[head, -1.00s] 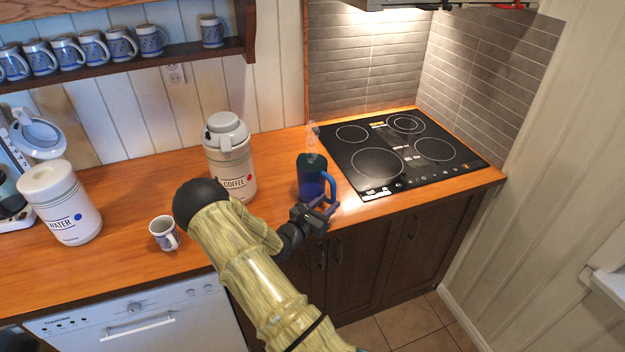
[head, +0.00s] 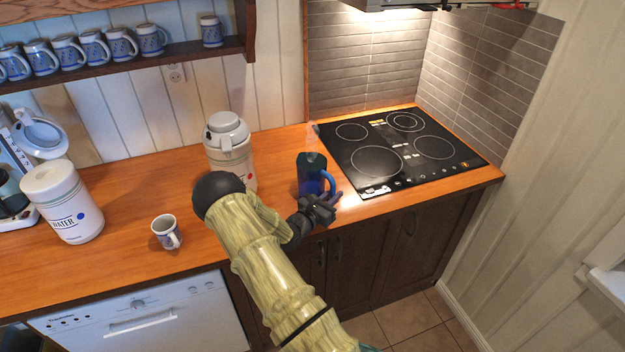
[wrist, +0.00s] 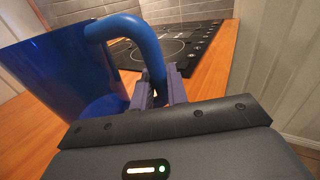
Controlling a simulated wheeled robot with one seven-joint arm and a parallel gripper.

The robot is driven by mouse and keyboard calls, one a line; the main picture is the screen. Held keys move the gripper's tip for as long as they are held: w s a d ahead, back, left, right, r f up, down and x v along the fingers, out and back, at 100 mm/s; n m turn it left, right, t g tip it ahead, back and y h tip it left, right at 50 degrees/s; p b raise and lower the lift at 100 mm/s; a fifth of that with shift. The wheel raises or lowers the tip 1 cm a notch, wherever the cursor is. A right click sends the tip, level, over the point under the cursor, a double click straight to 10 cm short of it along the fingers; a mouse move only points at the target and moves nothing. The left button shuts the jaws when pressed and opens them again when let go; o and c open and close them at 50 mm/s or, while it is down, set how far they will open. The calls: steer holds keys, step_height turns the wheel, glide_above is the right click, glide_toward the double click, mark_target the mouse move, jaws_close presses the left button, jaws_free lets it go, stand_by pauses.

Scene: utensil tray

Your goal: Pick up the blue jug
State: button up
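The blue jug (head: 311,178) stands upright on the wooden counter, left of the black hob. Its handle is on its right side in the head view. My gripper (head: 326,203) is at the handle, at the counter's front edge. In the wrist view, the jug (wrist: 62,68) fills the left side and its handle comes down between the fingers of my gripper (wrist: 160,88). The fingers are close together, one on each side of the handle, with little or no gap visible. Their exact contact is partly hidden.
A coffee flask (head: 229,150) stands left of the jug, behind my arm. A small patterned mug (head: 167,232) and a water canister (head: 63,203) stand further left. The hob (head: 400,150) is to the right and is clear. Several mugs sit on the wall shelf.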

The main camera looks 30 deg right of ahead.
mark_target(333, 180)
steer(key=shift+r, duration=0.1)
jaws_close()
step_height(333, 180, up, 10)
steer(key=shift+f+b, duration=0.1)
steer(key=shift+b, duration=0.95)
steer(key=shift+w, duration=0.1)
